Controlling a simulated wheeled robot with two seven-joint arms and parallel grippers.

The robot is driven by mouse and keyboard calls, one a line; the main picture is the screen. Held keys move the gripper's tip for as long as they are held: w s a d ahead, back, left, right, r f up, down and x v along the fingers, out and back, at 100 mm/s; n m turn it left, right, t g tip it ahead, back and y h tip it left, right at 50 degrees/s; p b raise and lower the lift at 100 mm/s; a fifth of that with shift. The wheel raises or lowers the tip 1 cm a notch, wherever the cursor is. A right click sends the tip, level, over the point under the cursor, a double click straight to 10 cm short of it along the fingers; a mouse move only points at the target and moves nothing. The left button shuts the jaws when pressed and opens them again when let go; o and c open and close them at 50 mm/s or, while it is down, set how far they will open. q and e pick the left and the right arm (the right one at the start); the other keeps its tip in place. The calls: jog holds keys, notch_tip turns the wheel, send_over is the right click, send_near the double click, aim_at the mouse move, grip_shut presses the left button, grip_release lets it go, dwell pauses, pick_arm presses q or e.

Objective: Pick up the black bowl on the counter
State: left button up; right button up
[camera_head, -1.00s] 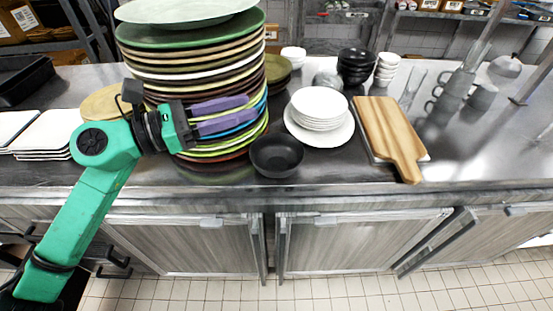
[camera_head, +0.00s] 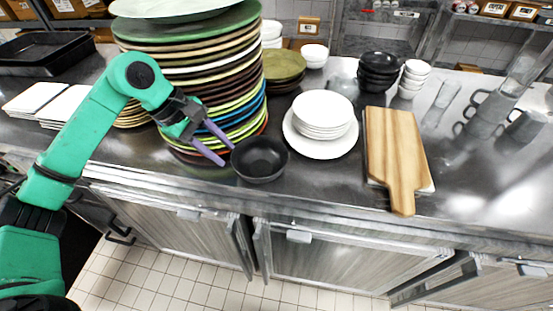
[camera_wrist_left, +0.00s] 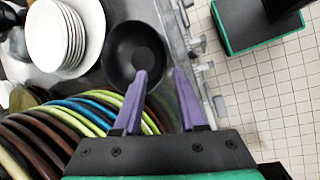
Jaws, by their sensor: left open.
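The black bowl (camera_head: 260,160) stands upright on the steel counter near its front edge, just right of the tall plate stack. It also shows in the left wrist view (camera_wrist_left: 125,50), ahead of the fingers. My left gripper (camera_head: 228,154) is open, its purple fingers pointing right toward the bowl's left side. In the left wrist view the fingers (camera_wrist_left: 160,75) are apart with nothing held. One fingertip overlaps the bowl's near rim in that view; I cannot tell if it touches. My right gripper is not in view.
The tall stack of coloured plates (camera_head: 190,62) stands close beside my left gripper. White plates (camera_head: 323,120) sit right of the bowl, then a wooden board (camera_head: 393,150). Stacked black bowls (camera_head: 378,70) stand farther back. The counter's front edge is close to the bowl.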

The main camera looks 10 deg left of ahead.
aim_at(244, 175)
pick_arm(q)
jog(key=p+x, duration=0.2)
jog(key=x, duration=0.3)
jog(key=p+x, duration=0.3)
jog(key=x, duration=0.3)
jog(key=shift+s+a+f, duration=0.1)
jog(key=shift+s+a, duration=0.15)
jog(key=shift+f, duration=0.4)
jog(key=shift+a+f, duration=0.1)
jog(key=shift+w, duration=0.1)
grip_shut()
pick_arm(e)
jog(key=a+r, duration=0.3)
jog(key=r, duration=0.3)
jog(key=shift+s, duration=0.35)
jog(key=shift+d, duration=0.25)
